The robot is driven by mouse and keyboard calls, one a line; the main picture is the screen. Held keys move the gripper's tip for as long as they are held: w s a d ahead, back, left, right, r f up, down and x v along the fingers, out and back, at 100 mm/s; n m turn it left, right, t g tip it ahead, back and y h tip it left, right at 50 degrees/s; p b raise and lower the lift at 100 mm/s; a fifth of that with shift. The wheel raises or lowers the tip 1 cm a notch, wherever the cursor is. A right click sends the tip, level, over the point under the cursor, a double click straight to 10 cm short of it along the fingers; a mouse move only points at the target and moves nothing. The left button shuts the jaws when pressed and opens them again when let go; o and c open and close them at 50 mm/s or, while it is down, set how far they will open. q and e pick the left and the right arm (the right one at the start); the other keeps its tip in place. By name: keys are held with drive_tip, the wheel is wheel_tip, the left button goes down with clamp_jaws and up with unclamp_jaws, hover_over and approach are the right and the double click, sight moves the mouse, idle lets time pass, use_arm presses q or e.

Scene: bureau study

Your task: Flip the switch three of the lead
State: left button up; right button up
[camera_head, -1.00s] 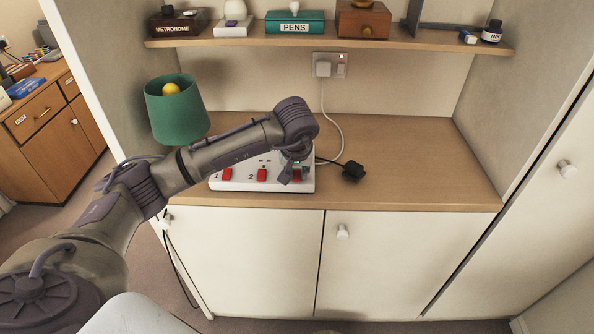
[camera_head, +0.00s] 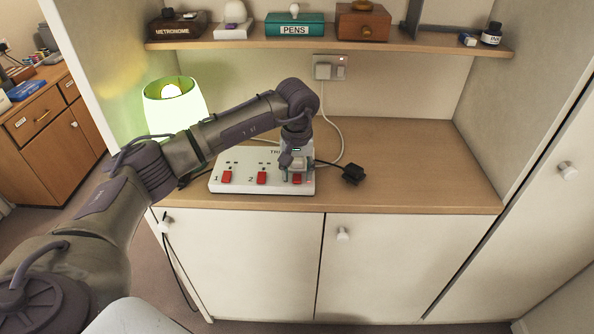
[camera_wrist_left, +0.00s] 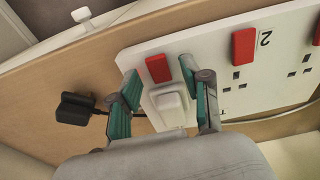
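The white lead (camera_head: 245,182) lies on the wooden counter with a row of red switches. Switch three (camera_head: 297,180) is at its right end, partly hidden by my gripper in the head view. In the left wrist view switch three (camera_wrist_left: 158,68) shows clear, just beyond a white plug (camera_wrist_left: 170,105) seated in its socket. My left gripper (camera_head: 297,166) is over this end of the lead. Its teal fingers (camera_wrist_left: 158,73) are apart, one on each side of the plug and switch; contact with the switch cannot be told. My right gripper is not in view.
A lamp with a green shade (camera_head: 175,108) is lit at the counter's left. A black plug (camera_head: 353,173) lies right of the lead. A wall socket (camera_head: 330,68) and a loaded shelf (camera_head: 400,42) are behind. The counter's right side is clear.

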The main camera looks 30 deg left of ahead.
sight(297, 181)
use_arm(q)
wheel_tip(297, 181, up, 12)
drive_tip(key=s, duration=0.1)
drive_tip(key=shift+d, duration=0.3)
drive_tip(key=shift+f, duration=0.1)
idle(0.5)
